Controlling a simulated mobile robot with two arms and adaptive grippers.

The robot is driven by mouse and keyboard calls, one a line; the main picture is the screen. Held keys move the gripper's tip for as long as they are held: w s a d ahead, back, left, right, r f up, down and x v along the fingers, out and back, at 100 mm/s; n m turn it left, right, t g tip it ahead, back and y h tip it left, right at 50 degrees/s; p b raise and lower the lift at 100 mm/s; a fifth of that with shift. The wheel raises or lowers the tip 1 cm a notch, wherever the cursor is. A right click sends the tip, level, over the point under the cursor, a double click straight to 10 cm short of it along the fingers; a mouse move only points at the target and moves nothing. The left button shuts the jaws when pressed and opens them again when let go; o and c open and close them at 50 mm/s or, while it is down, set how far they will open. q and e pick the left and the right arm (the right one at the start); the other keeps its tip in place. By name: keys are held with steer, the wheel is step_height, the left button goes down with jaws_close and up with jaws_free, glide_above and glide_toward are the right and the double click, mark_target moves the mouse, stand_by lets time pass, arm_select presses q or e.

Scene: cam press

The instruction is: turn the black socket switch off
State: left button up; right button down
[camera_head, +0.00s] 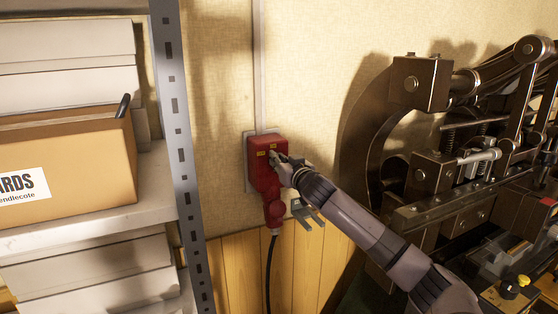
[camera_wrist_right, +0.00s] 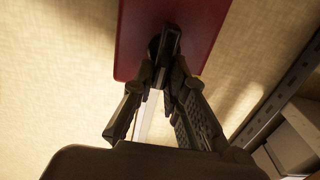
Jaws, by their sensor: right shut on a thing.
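The red socket box (camera_head: 255,165) is mounted on the wall, with small yellow labels near its top and a red plug below it. In the right wrist view, its red face (camera_wrist_right: 205,30) fills the top middle. The black switch (camera_wrist_right: 172,42) stands out from that face. My right gripper (camera_head: 275,158) is at the upper right part of the box, and its two fingers (camera_wrist_right: 164,75) are closed around the black switch. In the head view the gripper mostly hides the switch, so its exact setting is hard to tell. My left gripper is not in view.
A grey metal shelf post (camera_head: 180,150) and shelves with a cardboard box (camera_head: 70,170) stand on the left. A large dark press (camera_head: 450,180) stands close on the right. A black cable (camera_head: 269,270) hangs below the plug.

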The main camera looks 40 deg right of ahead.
steer(key=shift+n, duration=0.3)
steer(key=n+p, duration=0.1)
steer(key=n, duration=0.3)
steer(key=a+n+p, duration=0.1)
steer(key=n, duration=0.3)
steer(key=f+n+p, duration=0.1)
steer(key=n, duration=0.3)
steer(key=shift+w+a+n, duration=0.25)
steer(key=shift+a+n, duration=0.05)
steer(key=n, duration=0.2)
steer(key=n+p, duration=0.1)
steer(key=n, duration=0.1)
steer(key=shift+a+f+n, duration=0.1)
steer(key=shift+f+n, duration=0.3)
steer(key=shift+f, duration=0.1)
steer(key=c, duration=1.6)
jaws_free()
